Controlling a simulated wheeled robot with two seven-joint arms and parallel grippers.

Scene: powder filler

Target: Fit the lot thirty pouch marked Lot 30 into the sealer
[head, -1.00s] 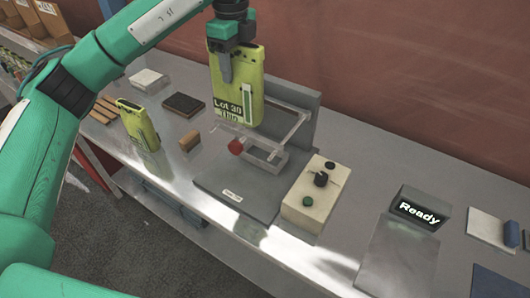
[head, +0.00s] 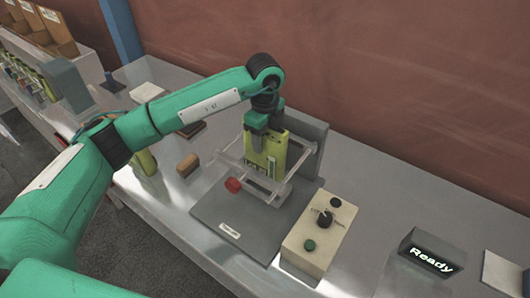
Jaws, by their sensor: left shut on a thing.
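The yellow-green Lot 30 pouch (head: 269,152) is upright in the middle of the head view, at the clear frame of the sealer (head: 236,208). My left gripper (head: 266,146) is shut on its top from above. The pouch's lower part shows behind the clear bars, and its label is partly covered and too small to read now. I cannot tell whether its bottom touches the sealer. The sealer has a grey base, a grey back plate and a red knob (head: 233,185). My right gripper is not in view.
A cream control box (head: 318,235) with a dial and green button stands right of the sealer. A display (head: 432,256) reads "Ready". Another yellow-green pouch (head: 146,162) stands left, partly behind my arm. A small brown block (head: 188,165) lies between. Brown bins (head: 50,30) stand far left.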

